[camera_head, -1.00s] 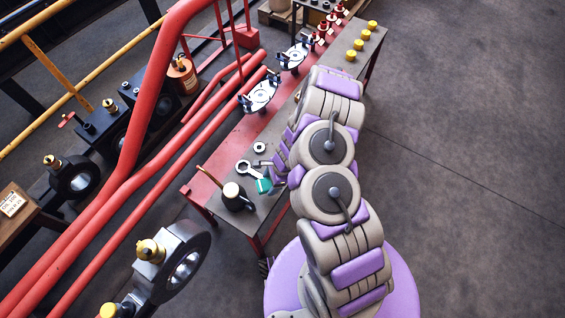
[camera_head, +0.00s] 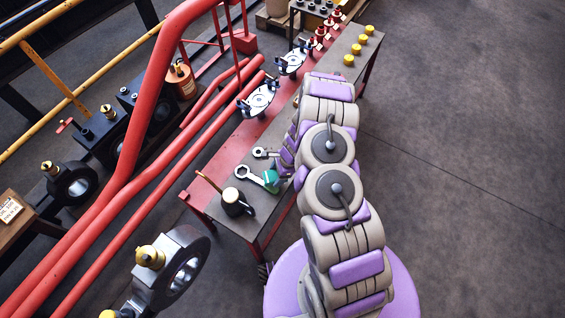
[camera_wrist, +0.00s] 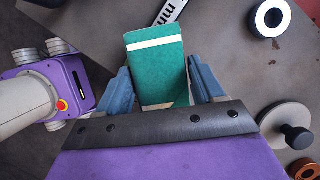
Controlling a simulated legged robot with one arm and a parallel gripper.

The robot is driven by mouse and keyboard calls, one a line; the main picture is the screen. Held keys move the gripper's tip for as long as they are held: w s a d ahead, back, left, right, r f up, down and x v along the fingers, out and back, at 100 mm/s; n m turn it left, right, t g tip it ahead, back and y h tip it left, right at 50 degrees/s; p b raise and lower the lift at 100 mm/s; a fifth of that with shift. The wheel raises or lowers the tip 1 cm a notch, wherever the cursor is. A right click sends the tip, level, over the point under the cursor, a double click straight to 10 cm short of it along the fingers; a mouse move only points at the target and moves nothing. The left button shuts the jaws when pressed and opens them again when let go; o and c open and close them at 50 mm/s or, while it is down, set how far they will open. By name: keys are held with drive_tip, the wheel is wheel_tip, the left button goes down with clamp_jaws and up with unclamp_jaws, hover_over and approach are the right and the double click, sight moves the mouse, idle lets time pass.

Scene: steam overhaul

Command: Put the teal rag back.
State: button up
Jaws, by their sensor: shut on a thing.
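The teal rag (camera_wrist: 156,70) is held between the two blue fingers of my gripper (camera_wrist: 159,84) in the wrist view. It looks like a folded block with a pale stripe near its far end. In the head view the rag (camera_head: 271,180) shows as a small teal patch left of my arm, over the near part of the workbench (camera_head: 221,222). My gripper is mostly hidden behind my arm there. I cannot tell how high the rag is above the bench top.
Yellow caps (camera_head: 358,49) stand at the far end. Red pipes (camera_head: 150,195) run along the left. Open floor (camera_head: 460,130) is on the right.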

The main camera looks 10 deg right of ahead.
drive_tip(key=w+d, duration=0.1)
drive_tip(key=w, duration=0.1)
drive_tip(key=w+d, duration=0.1)
drive_tip(key=w, duration=0.1)
drive_tip(key=w+d, duration=0.2)
drive_tip(key=shift+w+f, duration=0.3)
drive_tip(key=shift+f, duration=0.1)
drive_tip(key=shift+w+d+f+b, duration=0.1)
drive_tip(key=shift+w+f+b, duration=0.1)
drive_tip(key=shift+b, duration=0.15)
drive_tip(key=shift+s+f+b, duration=0.15)
drive_tip(key=shift+f+b, duration=0.35)
drive_tip(key=shift+f, duration=1.05)
drive_tip(key=shift+s+f, duration=0.1)
drive_tip(key=shift+f, duration=0.3)
